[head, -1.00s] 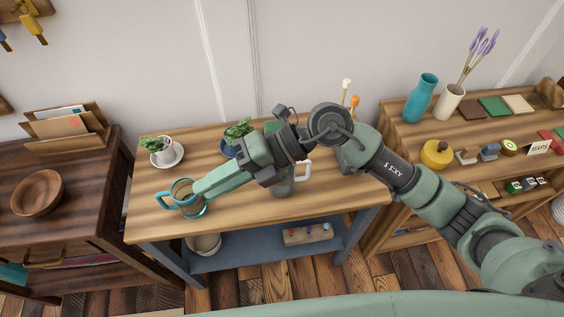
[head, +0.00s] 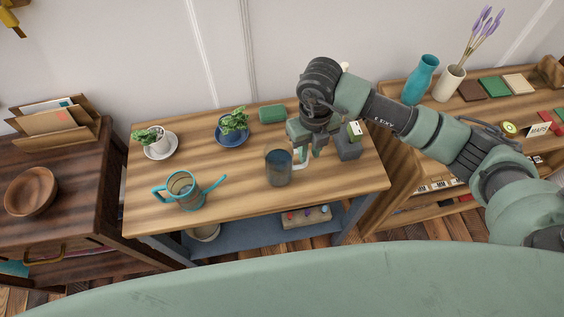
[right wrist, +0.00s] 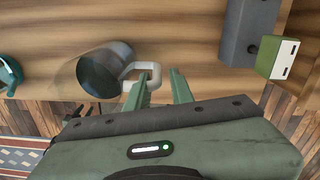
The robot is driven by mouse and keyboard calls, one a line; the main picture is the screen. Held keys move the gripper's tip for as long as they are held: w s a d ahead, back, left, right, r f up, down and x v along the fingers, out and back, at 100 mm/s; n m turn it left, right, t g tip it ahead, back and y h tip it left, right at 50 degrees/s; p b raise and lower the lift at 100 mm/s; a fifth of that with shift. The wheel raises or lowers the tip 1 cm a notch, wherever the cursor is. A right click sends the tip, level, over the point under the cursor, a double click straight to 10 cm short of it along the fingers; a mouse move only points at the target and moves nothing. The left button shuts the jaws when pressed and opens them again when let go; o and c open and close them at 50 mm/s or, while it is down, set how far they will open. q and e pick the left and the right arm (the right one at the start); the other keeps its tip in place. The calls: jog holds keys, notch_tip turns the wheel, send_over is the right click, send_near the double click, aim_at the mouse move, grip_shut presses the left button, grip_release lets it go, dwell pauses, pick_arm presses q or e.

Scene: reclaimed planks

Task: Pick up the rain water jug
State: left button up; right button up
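The jug (head: 279,168), a grey-blue cylinder with a pale handle (head: 300,158), stands upright at the front middle of the wooden table. In the right wrist view the jug (right wrist: 92,75) shows its open mouth, and its white handle (right wrist: 150,70) points toward my fingers. My right gripper (head: 305,143) points down just right of and behind the jug, above the handle. In the wrist view its two green fingers (right wrist: 160,88) are apart, with the handle's end near the left finger. I cannot tell whether they touch. My left gripper is not in view.
A teal-handled watering can (head: 184,190) stands left of the jug. A grey block (head: 347,146) is close right of my gripper. Potted plants (head: 232,126) and a green object (head: 271,113) are behind. The table's front edge is close to the jug.

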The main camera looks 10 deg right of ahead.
aim_at(305, 167)
jog(key=f, duration=0.2)
jog(key=f+p, duration=0.1)
jog(key=f, duration=0.2)
jog(key=shift+w+a+f, duration=0.1)
jog(key=shift+a, duration=0.1)
jog(key=shift+c, duration=0.3)
grip_shut()
jog(key=shift+w, duration=0.1)
dwell(0.8)
